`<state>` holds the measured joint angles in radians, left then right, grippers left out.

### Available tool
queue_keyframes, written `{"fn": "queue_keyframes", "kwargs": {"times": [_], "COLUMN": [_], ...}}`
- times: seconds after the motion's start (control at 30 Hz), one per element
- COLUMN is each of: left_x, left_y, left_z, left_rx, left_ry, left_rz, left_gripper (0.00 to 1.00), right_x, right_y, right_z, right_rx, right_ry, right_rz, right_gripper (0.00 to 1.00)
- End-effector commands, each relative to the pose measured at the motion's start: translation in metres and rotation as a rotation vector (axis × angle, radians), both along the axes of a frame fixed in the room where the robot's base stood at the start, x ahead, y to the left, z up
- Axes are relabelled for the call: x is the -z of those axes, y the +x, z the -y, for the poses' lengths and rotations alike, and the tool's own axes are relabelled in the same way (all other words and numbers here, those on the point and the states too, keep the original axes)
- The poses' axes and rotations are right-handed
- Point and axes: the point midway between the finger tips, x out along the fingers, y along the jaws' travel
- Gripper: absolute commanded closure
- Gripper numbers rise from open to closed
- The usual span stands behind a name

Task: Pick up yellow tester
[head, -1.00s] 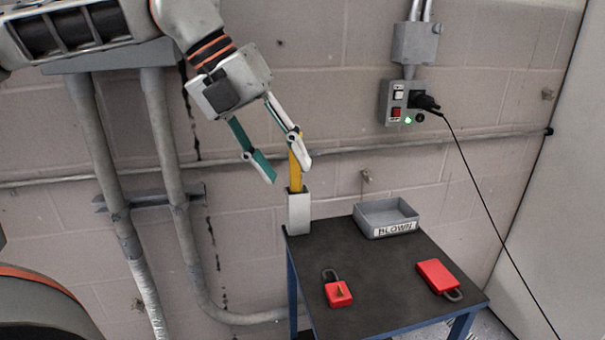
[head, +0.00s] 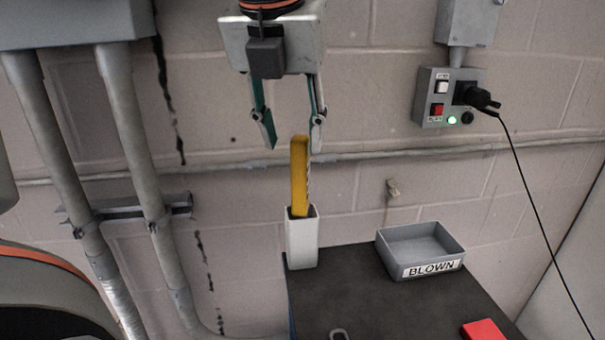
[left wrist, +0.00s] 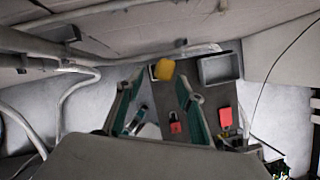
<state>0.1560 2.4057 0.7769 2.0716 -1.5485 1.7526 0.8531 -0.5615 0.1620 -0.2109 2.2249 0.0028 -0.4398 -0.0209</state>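The yellow tester (head: 299,172) stands upright in a white holder (head: 301,240) at the back left corner of the dark table (head: 390,302). My left gripper (head: 293,143) is open and points down, with its fingertips just above and around the height of the tester's top. The right finger is close to the tester's top; whether they touch cannot be told. In the left wrist view the tester's yellow top (left wrist: 164,69) shows beyond and between the two open fingers (left wrist: 155,85). My right gripper is not in view.
A grey tray (head: 422,252) labelled BLOWN stands right of the holder. A red padlock (head: 483,330) lies near the front; a second red padlock (left wrist: 175,125) shows in the left wrist view. A wall switch box (head: 450,98) has a black plug and cable.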

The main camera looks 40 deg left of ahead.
Motion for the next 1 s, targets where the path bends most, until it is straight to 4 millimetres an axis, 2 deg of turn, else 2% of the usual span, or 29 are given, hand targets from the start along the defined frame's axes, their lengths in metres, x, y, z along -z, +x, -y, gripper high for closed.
{"fn": "queue_keyframes", "kwargs": {"times": [0.03,0.5,0.83,0.97,1.0], "left_x": [0.009,0.062,0.065,0.065,0.065], "left_y": [0.003,0.023,0.025,0.025,0.025], "left_z": [-0.001,-0.004,-0.006,-0.006,-0.006], "left_rx": [0.0,0.001,0.0,0.0,0.0], "left_ry": [-0.002,-0.003,-0.002,-0.002,-0.002], "left_rz": [-0.008,-0.009,-0.002,-0.002,-0.002], "left_gripper": [0.62,0.62,0.62,0.96,1.0], "right_x": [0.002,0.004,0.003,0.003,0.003], "right_y": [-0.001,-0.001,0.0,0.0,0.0], "right_z": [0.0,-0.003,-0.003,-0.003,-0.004], "right_rx": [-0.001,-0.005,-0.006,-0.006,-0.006], "right_ry": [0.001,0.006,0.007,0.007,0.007], "right_rz": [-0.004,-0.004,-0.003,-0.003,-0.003], "right_gripper": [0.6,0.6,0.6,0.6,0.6]}}
